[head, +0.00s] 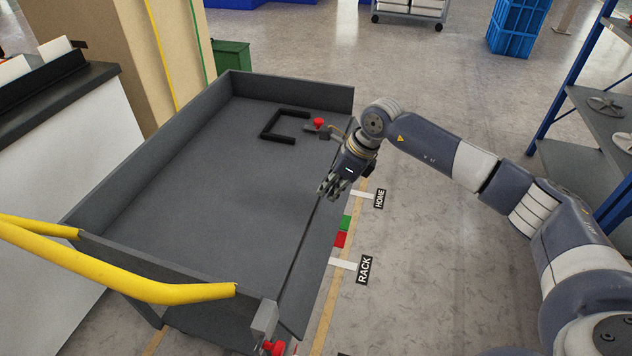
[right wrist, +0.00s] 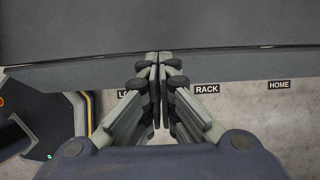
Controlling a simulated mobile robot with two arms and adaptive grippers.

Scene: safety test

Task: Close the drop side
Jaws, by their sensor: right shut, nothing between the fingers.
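The grey cart (head: 200,180) has upright walls at its left and far sides. Its drop side (head: 314,250) is the grey panel along the right edge, folded outward and down from a dark seam; its exact angle is unclear. In the right wrist view the drop side (right wrist: 225,68) lies below the seam. My right gripper (head: 328,190) is shut and empty over this seam, near the panel's middle. Its fingertips (right wrist: 158,58) are together at the seam; I cannot tell whether they touch. Red-knobbed latches sit at the far corner (head: 318,122) and near corner (head: 275,347).
A black bracket (head: 284,125) lies on the bed's far part. A yellow handle (head: 140,285) crosses the near end. A blue-post shelf (head: 590,125) stands at right; floor between is clear.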

